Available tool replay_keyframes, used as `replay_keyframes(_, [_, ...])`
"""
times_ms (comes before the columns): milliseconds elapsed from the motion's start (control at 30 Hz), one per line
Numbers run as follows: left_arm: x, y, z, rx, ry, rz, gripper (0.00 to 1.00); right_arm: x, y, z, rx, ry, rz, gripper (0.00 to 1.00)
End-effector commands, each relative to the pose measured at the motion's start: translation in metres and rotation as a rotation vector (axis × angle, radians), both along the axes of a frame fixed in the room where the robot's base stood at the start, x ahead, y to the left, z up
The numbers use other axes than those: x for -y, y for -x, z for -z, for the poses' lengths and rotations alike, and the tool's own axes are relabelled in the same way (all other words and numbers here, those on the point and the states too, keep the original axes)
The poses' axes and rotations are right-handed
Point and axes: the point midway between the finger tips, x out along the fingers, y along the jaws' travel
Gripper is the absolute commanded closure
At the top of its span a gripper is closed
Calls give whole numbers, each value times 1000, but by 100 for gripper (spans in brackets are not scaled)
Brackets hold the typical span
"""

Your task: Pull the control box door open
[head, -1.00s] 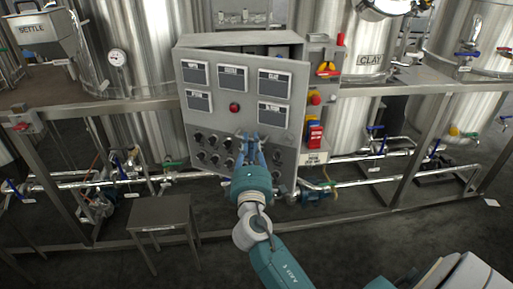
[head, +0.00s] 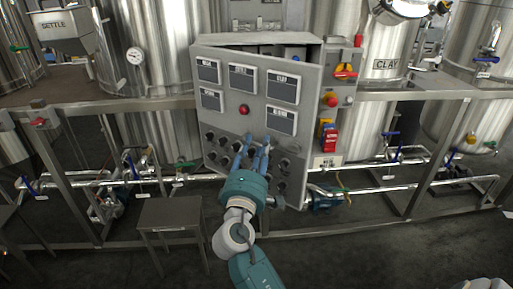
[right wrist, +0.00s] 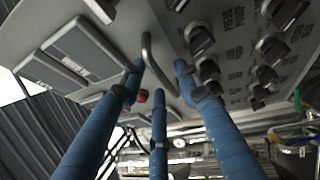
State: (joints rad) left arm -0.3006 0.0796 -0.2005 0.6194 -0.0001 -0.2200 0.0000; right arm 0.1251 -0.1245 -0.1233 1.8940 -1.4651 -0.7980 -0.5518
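The grey control box door (head: 225,118) stands at the middle of the head view, with label plates, a red button and rows of black knobs. It is ajar; part of the box inside shows above its top edge. My right gripper (head: 257,143) is at the door's lower middle. In the right wrist view its blue fingers (right wrist: 158,85) are spread, with the bent metal door handle (right wrist: 152,58) between them and visible gaps. Whether a finger touches the handle I cannot tell. The fingers largely hide the handle in the head view.
A side panel with a red-yellow switch (head: 345,71) is right of the door. A metal frame rail (head: 420,97) and pipes run across in front of steel tanks. A small metal table (head: 170,213) stands at lower left. The floor in front is mostly clear.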

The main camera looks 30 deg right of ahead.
Motion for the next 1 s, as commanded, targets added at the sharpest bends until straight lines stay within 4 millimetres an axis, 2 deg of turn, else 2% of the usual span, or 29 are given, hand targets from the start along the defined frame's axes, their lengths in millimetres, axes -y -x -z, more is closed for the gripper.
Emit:
replay_keyframes(300, [-4,2,0,-2,-5,-1,100,-3,3,1,0,0,-2,66])
replay_keyframes(700, [-1,0,0,0,-1,0,100,-40,48,12,-3,-2,-2,66])
replay_keyframes(1000, [-1,-1,0,1,-1,0,100,-48,57,13,0,0,0,66])
